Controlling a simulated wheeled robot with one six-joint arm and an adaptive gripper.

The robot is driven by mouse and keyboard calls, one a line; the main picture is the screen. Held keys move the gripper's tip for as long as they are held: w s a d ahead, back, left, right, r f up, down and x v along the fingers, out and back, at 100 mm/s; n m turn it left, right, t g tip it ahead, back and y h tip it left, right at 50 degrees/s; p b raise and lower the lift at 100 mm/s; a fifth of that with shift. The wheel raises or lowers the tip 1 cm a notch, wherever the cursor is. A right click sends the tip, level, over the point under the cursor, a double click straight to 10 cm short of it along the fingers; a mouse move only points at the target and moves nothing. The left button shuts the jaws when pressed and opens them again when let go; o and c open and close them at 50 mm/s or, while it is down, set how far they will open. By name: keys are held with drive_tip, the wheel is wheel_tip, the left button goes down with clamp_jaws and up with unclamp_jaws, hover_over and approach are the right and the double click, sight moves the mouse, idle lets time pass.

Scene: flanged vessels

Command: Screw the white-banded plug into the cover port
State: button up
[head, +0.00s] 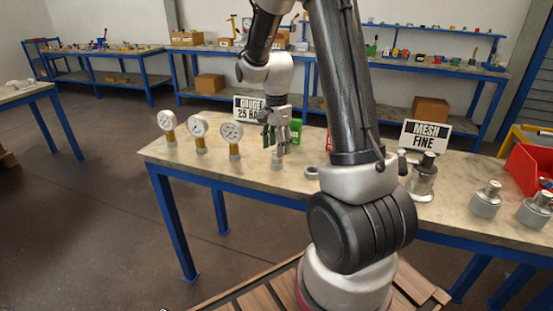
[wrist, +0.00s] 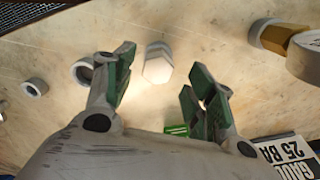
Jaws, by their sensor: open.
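My gripper (head: 276,146) is open above the table, its green-padded fingers apart and empty. A pale grey-white hexagonal plug (wrist: 157,64) stands on the table just beyond and between the fingertips in the wrist view. It also shows below my gripper in the head view (head: 277,163). I cannot make out a distinct white band on it. Metal vessels stand on the right: one with a dark knob (head: 422,178) and two with pale knobs, one of them nearer the middle (head: 486,201). I cannot tell which has the cover port.
Several gauges (head: 197,130) stand on brass stems at the left of the table (head: 190,172). Ring-shaped pieces (wrist: 35,87) lie beside the plug. A "GAUGE" sign (head: 247,108), a "MESH FINE" sign (head: 425,140) and a red bin (head: 528,171) also stand there.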

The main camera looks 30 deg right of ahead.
sight(277, 159)
wheel_tip(277, 159, down, 4)
drive_tip(key=shift+s+r, duration=0.1)
drive_tip(key=shift+r, duration=0.05)
drive_tip(key=shift+c, duration=0.2)
drive_tip(key=c, duration=1.2)
